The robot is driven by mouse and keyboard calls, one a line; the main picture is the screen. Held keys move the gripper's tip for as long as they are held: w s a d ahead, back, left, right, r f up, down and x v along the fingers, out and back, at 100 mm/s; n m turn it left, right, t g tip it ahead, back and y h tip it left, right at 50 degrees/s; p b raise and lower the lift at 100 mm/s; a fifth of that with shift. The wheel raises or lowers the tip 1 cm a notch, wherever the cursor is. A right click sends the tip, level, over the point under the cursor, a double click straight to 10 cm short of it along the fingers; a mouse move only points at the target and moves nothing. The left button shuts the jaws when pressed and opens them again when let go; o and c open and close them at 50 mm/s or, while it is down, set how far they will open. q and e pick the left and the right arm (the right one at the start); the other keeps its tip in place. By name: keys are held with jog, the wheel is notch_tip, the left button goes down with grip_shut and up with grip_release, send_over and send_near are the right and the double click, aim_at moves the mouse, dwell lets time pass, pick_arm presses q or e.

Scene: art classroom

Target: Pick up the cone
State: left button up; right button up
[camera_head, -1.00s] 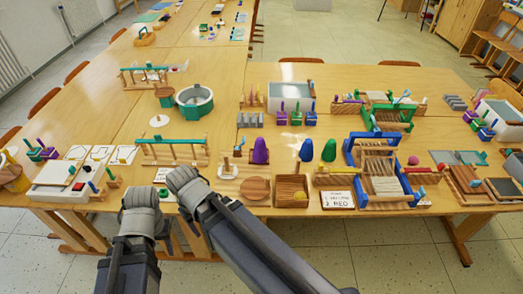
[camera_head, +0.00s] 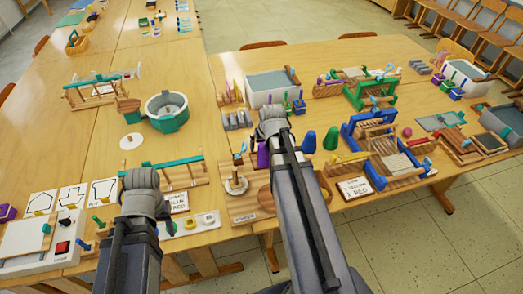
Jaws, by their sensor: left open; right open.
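A blue cone (camera_head: 308,143) and a green cone (camera_head: 331,139) stand upright side by side on the table, right of my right arm. A purple cone (camera_head: 262,157) stands left of that arm and is partly hidden by it. My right gripper (camera_head: 271,116) is open and, in this view, sits just above the purple cone; its fingers are mostly hidden and I cannot tell its height. My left gripper (camera_head: 141,180) is open over the table's front left part, in front of a teal-barred wooden rack (camera_head: 180,170), away from the cones.
A grey tub (camera_head: 270,88) and small purple boxes lie behind. A round teal pot (camera_head: 166,111) stands left. A white-disc stand (camera_head: 236,184) is beside my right arm.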

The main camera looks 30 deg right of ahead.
aim_at(265, 149)
jog(key=shift+w+d, duration=0.1)
jog(key=shift+d, duration=0.05)
jog(key=shift+d+f+b, duration=0.1)
jog(key=shift+f+b, duration=0.2)
jog(key=shift+b, duration=0.05)
jog(key=shift+b+x, duration=0.95)
jog(key=shift+x, duration=0.15)
pick_arm(q)
notch_tip(265, 149, down, 7)
jog(key=b, duration=0.4)
jog(key=shift+f+b, duration=0.1)
jog(key=shift+b, duration=0.25)
pick_arm(e)
jog(key=x, duration=0.5)
jog(key=shift+w+d, duration=0.1)
jog(key=shift+d, duration=0.05)
jog(key=shift+r, duration=0.1)
grip_shut()
